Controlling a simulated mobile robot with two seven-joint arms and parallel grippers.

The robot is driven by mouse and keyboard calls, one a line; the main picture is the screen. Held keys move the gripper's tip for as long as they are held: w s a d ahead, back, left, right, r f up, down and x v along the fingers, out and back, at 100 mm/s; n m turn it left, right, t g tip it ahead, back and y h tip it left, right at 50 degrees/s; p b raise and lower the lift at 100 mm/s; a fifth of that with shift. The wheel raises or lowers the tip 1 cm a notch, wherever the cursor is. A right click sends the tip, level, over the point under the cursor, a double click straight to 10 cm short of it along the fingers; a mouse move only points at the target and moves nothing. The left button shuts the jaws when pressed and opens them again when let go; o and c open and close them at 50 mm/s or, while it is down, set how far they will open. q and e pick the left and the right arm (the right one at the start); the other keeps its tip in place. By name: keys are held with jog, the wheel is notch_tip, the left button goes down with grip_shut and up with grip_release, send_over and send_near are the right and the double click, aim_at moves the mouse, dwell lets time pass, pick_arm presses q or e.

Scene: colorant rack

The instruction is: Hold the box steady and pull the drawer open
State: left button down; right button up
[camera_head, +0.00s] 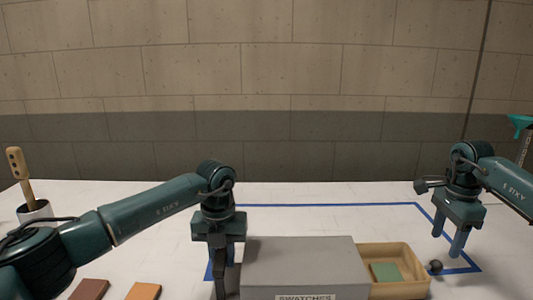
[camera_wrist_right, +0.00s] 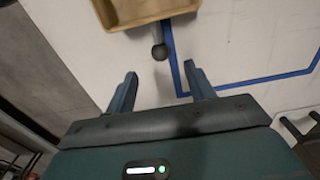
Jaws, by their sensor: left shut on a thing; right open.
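The grey box (camera_head: 305,262), with a label reading SWATCHES, stands at the front centre of the table. Its tan drawer (camera_head: 425,275) sticks out of the right side, open, with a green swatch (camera_head: 386,272) inside. A dark round knob (camera_head: 436,267) is on the drawer's outer end; it also shows in the right wrist view (camera_wrist_right: 160,52). My left gripper (camera_head: 226,285) points down at the box's left side and is shut on it; its fingertips are partly hidden. My right gripper (camera_head: 449,242) is open and empty, with the knob apart from it, just beyond its fingertips (camera_wrist_right: 160,76).
Blue tape (camera_head: 330,205) marks an outline on the white table (camera_head: 300,190). A brown swatch (camera_head: 89,289) and an orange swatch (camera_head: 143,291) lie at the front left. Table behind the box is clear.

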pick_arm(q)
jog(key=shift+d, duration=0.1)
pick_arm(e)
jog(key=shift+r, duration=1.45)
pick_arm(q)
jog(key=c, duration=1.1)
grip_release()
